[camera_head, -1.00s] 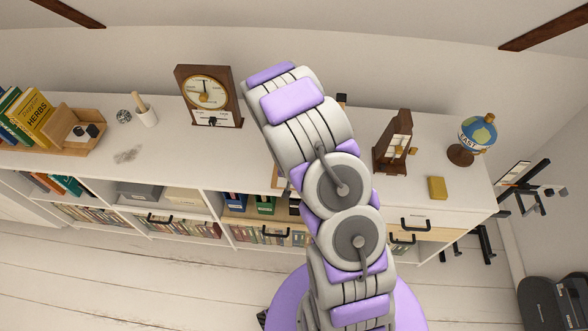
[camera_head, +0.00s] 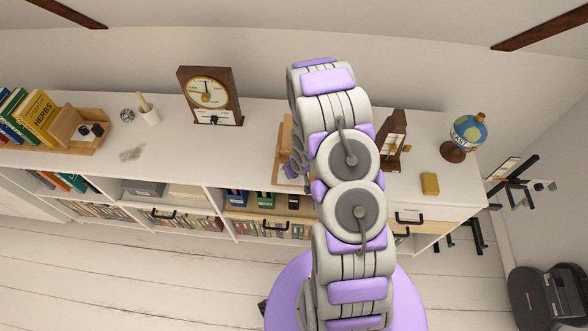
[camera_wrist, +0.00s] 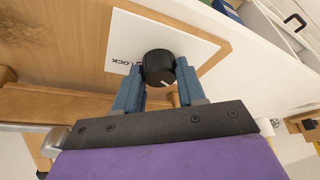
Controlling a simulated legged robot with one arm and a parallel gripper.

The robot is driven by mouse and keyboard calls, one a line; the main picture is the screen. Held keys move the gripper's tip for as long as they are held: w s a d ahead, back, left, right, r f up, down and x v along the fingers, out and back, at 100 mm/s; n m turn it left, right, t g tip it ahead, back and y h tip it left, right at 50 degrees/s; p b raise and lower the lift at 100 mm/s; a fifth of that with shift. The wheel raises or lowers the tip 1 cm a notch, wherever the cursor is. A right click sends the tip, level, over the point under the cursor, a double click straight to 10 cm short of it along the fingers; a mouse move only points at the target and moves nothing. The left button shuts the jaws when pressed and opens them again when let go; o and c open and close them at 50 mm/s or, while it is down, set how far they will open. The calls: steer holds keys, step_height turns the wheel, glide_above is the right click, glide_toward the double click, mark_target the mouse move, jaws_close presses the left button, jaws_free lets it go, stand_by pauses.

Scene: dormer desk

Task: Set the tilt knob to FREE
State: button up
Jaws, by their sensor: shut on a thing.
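The tilt knob (camera_wrist: 156,64) is a round black knob with a short white mark, on a white plate (camera_wrist: 190,46) set in a wooden panel (camera_wrist: 228,38). The word LOCK is printed on the plate, left of the knob in the wrist view. The knob's mark lies at its lower edge there, away from that word. No FREE label is readable. My gripper (camera_wrist: 158,75) is shut on the knob, one blue finger on each side. In the head view, a wooden stand (camera_head: 286,134) shows partly behind my arm.
The white desk top also bears a wooden clock (camera_head: 209,94), a brush pot (camera_head: 149,114), a dark wooden piece (camera_head: 392,138), a yellow block (camera_head: 430,184) and a globe (camera_head: 467,136). Free top lies between the clock and the stand.

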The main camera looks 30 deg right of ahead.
steer(key=shift+w, duration=0.15)
steer(key=o, duration=1.1)
steer(key=shift+c, duration=0.2)
steer(key=v, duration=1.7)
steer(key=shift+p, duration=0.45)
steer(key=shift+s+d+r, duration=0.1)
steer(key=shift+s+r, duration=0.05)
steer(key=shift+s, duration=0.05)
